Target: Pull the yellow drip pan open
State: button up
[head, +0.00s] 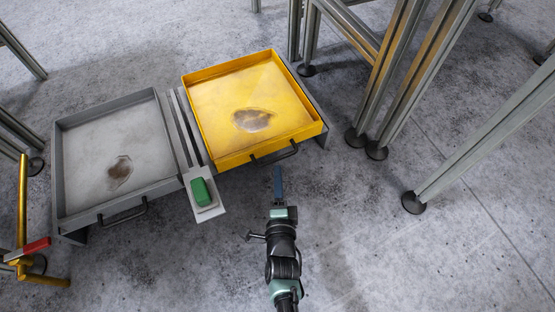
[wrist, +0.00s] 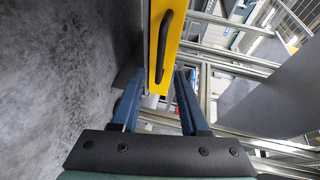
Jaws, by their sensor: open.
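The yellow drip pan (head: 222,98) is a shallow square tray on the floor with a dark stain on its bottom. Its black bar handle (head: 275,155) is on the front wall nearest me. In the wrist view the yellow front wall (wrist: 155,30) and the handle (wrist: 165,45) run upright in the picture, just beyond my fingertips. My gripper (head: 278,172) is in front of the handle, with its blue fingers pointing at it. The fingers (wrist: 157,82) are apart with nothing between them. The handle appears beyond them, not between them.
A grey pan (head: 90,120) with its own black handle stands to the left. A green block (head: 201,191) sits on a white plate between the pans' fronts. Metal frame legs (head: 470,150) stand at right; a yellow post with a red part is at lower left. Floor before the yellow pan is clear.

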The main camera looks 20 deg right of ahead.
aim_at(278, 158)
jog(key=b+x, duration=0.3)
jog(key=x, duration=0.4)
jog(key=shift+w+d+f, duration=0.1)
jog(key=shift+w, duration=0.15)
grip_shut()
dwell(1.1)
